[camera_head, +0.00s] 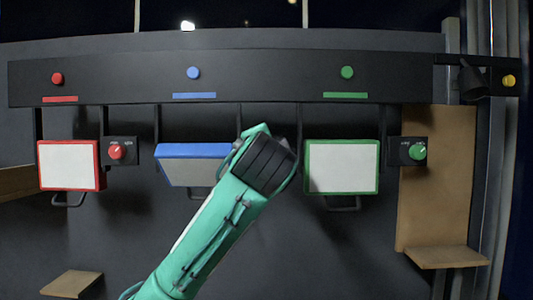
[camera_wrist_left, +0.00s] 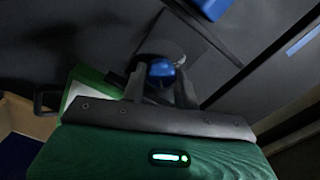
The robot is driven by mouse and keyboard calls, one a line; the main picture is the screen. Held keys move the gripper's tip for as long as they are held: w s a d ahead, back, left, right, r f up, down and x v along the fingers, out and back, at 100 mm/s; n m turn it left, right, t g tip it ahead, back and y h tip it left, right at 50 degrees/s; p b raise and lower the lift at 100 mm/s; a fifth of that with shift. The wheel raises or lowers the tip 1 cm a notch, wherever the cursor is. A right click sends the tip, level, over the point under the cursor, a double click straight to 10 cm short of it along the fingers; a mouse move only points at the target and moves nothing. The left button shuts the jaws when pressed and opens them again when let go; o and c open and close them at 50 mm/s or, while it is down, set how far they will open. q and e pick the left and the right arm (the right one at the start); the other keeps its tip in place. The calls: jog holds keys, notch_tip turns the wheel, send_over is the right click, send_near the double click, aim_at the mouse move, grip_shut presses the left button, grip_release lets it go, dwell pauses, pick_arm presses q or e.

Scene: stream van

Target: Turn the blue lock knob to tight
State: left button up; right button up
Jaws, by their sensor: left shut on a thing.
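The blue lock knob (camera_wrist_left: 162,70) shows in the left wrist view between the two fingers of my left gripper (camera_wrist_left: 161,86), which is shut on it. The knob sits on a dark mount. In the head view my left wrist covers the knob, and the fingertips are hidden too. The blue-framed panel (camera_head: 190,152) is left of my wrist, its face tipped downward compared with the other two panels. A blue piece (camera_wrist_left: 212,7) shows at the top of the wrist view. My right gripper is not in view.
A red-framed panel (camera_head: 68,165) with a red knob (camera_head: 116,152) is at left. A green-framed panel (camera_head: 342,167) with a green knob (camera_head: 418,152) is at right. A dark rail (camera_head: 270,80) with colored buttons runs above. A wooden ledge (camera_head: 447,257) is at lower right.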

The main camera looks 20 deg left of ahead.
pick_arm(q)
jog(key=o, duration=1)
jog(key=shift+d, duration=0.1)
jog(key=shift+s, duration=0.1)
jog(key=shift+b+v, duration=3.8)
jog(key=shift+v, duration=2.95)
